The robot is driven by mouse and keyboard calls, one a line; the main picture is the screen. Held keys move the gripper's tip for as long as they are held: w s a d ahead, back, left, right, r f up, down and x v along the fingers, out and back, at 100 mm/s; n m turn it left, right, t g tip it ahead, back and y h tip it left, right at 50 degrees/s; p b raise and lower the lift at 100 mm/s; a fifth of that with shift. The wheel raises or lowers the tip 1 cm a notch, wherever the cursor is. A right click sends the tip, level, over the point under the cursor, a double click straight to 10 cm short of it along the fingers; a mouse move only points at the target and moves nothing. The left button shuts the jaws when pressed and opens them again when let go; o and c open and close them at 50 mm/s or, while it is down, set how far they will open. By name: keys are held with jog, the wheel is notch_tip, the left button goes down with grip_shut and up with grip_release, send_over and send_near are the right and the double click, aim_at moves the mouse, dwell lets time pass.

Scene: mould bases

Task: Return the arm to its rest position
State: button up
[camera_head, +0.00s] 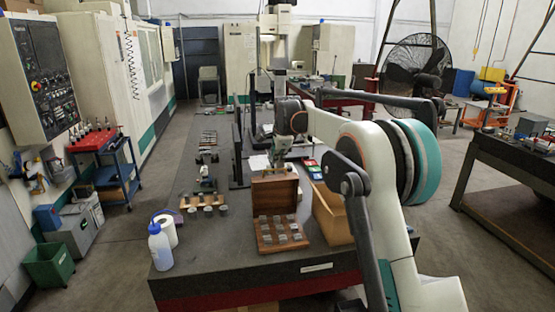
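My arm is mine in white, grey and teal. It rises from the bottom right and reaches forward over the long dark table (240,262). Its dark wrist hangs above the table's middle. My gripper (278,158) points down behind the open wooden box (275,192), small and partly hidden by the wrist. I cannot make out whether its fingers are open or shut, or whether anything is between them.
The wooden box holds several metal blocks (283,238). Left of it are a rack of metal cylinders (205,204), a white roll (166,228) and a white-blue bottle (159,248). A tan bin (331,215) stands close beside my arm.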

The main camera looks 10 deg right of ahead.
dwell(0.3)
jog(key=s+r+n+b, duration=0.2)
jog(key=s+n+b, duration=0.6)
jog(key=s, duration=2.1)
jog(key=s+f+n+b, duration=0.1)
jog(key=s+f+n, duration=0.2)
jog(key=s+f, duration=0.3)
jog(key=s+f+n+b, duration=0.2)
jog(key=s+f, duration=0.4)
jog(key=s, duration=0.6)
jog(key=s+f+n+b, duration=0.2)
jog(key=s+f+n, duration=0.3)
jog(key=s, duration=0.5)
jog(key=shift+f+t, duration=0.3)
jog(key=shift+f, duration=0.55)
jog(key=shift+d+b, duration=0.1)
jog(key=shift+b, duration=0.25)
